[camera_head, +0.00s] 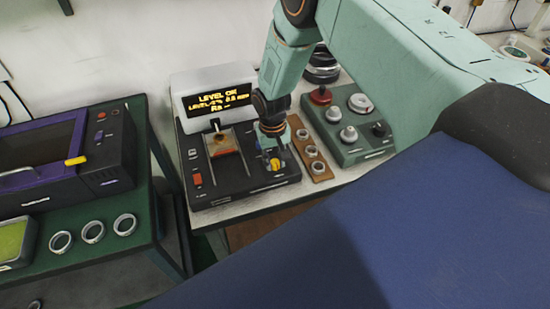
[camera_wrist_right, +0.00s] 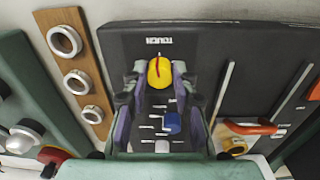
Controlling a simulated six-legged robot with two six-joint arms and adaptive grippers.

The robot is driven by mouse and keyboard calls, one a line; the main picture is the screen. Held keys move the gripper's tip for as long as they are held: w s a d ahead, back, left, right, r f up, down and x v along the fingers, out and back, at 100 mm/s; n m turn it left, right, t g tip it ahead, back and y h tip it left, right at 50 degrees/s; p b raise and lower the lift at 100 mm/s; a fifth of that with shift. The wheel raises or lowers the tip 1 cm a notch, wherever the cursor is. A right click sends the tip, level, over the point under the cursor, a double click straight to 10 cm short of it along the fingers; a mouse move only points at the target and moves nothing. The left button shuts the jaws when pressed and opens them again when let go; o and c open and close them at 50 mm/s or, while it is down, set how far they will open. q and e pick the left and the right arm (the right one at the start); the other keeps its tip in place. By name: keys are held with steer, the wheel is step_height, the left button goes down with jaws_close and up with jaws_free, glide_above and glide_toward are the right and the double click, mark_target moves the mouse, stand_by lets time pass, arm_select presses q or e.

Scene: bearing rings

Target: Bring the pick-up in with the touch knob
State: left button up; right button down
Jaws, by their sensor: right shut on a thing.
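The touch knob (camera_wrist_right: 159,72) is yellow with a red line and sits by the printed word TOUCH on the black instrument. In the head view the knob (camera_head: 275,164) shows at the instrument's right front. My right gripper (camera_head: 271,150) comes down from above, and in the wrist view its fingers (camera_wrist_right: 158,78) are shut on both sides of the knob. What looks like the pick-up (camera_wrist_right: 250,128), an orange-red arm, lies right of the gripper over a small ring. The display (camera_head: 215,102) reads LEVEL ON, a second level line partly unreadable, and "Ra --". My left gripper is not in view.
A blue knob (camera_wrist_right: 172,122) sits between my fingers' bases. A brown strip with several rings (camera_head: 310,152) and a green control box (camera_head: 349,130) stand close right of the instrument. More rings (camera_head: 92,232) lie on the green bench at left.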

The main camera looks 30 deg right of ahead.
mark_target(273, 162)
steer(key=shift+w+r+m, duration=0.1)
steer(key=shift+w+m, duration=0.1)
steer(key=shift+m, duration=0.5)
steer(key=c, duration=1.4)
jaws_free()
steer(key=o, duration=0.3)
steer(key=shift+s, duration=0.15)
steer(key=shift+o, duration=0.2)
step_height(273, 162, up, 12)
steer(key=shift+a, duration=0.2)
steer(key=shift+w, duration=0.2)
